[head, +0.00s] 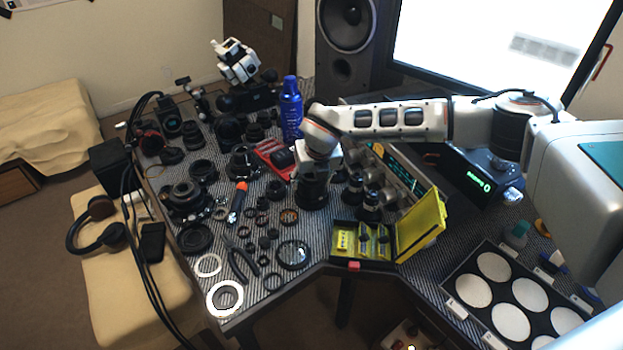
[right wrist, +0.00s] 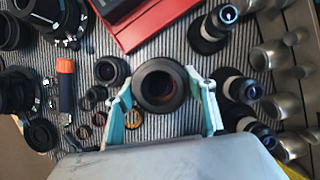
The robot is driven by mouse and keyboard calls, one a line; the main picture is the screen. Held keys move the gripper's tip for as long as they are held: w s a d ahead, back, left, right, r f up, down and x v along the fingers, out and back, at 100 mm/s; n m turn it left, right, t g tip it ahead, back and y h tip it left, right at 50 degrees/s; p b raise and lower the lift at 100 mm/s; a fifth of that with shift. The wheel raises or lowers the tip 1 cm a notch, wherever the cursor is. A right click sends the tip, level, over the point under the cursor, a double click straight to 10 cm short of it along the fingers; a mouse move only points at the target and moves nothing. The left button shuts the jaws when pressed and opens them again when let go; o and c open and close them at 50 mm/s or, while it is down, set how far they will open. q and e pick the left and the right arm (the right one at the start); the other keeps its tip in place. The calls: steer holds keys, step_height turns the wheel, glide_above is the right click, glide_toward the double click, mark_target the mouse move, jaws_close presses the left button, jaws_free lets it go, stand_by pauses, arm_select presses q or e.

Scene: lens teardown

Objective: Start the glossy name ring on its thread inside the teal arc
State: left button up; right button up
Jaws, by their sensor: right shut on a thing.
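My right gripper (head: 313,178) points down at the middle of the bench, over a black lens body (head: 312,196). In the right wrist view its two teal-padded fingers (right wrist: 163,92) stand on either side of a dark round ring (right wrist: 140,89) with a reddish-brown glassy centre, and are shut on it. This looks like the name ring at the lens front, but I cannot tell ring from barrel, or whether any thread is engaged. No lettering or teal arc can be made out on the lens. My left gripper is not in view.
A yellow open case (head: 420,225) stands at the bench's front edge. A blue spray can (head: 290,110) and red box (head: 270,155) are behind. Loose rings, pliers (head: 240,260) and a screwdriver (head: 238,203) lie left. Metal cylinders (right wrist: 270,57) are close on the right.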

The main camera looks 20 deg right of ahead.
steer(key=o, duration=1.2)
steer(key=v, duration=1.2)
